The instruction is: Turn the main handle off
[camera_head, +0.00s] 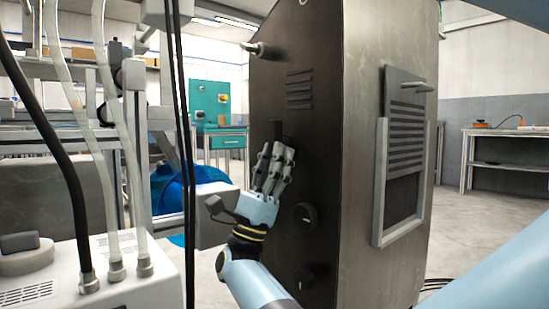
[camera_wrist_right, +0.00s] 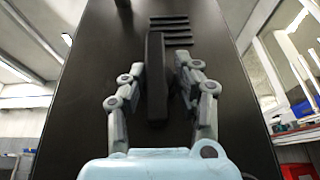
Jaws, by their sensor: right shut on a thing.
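The main handle (camera_wrist_right: 156,80) is a black upright bar on the dark front face of a tall metal cabinet (camera_head: 300,55). In the wrist view it stands between the two finger groups of my right gripper (camera_wrist_right: 157,75). In the head view my right gripper (camera_head: 274,160) reaches up to the same face, and its fingers hide most of the handle. The gripper is shut on the handle. The handle looks upright along the face. My left gripper is not in view.
Below the handle, a round black knob (camera_head: 304,216) and a lower knob (camera_head: 304,278) stick out from the face. A peg (camera_head: 258,49) juts out above. A white machine with hoses (camera_head: 80,275) stands at the left. Dark cables hang left of my gripper.

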